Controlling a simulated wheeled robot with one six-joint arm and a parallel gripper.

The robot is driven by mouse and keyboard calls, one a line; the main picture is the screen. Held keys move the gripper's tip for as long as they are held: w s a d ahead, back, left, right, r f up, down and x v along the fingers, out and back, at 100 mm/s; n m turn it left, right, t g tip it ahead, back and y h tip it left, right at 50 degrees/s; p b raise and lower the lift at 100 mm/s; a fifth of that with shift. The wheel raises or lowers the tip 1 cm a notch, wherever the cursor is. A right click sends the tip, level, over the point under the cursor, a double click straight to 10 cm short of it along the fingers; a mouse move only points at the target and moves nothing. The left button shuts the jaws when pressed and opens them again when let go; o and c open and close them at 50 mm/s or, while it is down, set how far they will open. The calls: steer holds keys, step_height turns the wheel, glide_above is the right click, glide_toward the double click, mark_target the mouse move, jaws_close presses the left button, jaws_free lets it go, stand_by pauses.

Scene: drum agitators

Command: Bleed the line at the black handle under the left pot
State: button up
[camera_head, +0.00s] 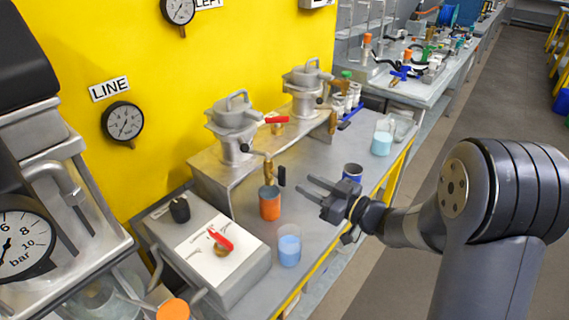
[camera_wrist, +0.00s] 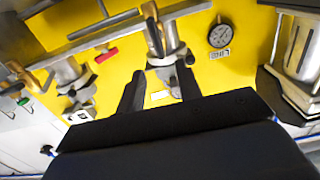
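The left pot (camera_head: 232,120) is a grey metal pot on a raised metal shelf by the yellow wall. Below it a brass valve (camera_head: 269,172) carries a black handle (camera_head: 282,176), which hangs upright. An orange cup (camera_head: 270,204) stands under the valve. My gripper (camera_head: 306,183) is open and empty, just right of the black handle and apart from it. In the wrist view my gripper (camera_wrist: 158,85) shows its two fingers spread, with the left pot (camera_wrist: 163,62) and brass valve (camera_wrist: 154,38) beyond them, upside down.
A red handle (camera_head: 277,119) sits beside the left pot, near the right pot (camera_head: 307,88). A grey box with a red lever (camera_head: 221,239) is at the left.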

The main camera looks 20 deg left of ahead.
mark_target(285, 172)
steer(key=p+x, duration=0.1)
steer(key=x, duration=0.8)
steer(key=shift+w+a, duration=0.1)
steer(key=shift+a, duration=0.05)
jaws_close()
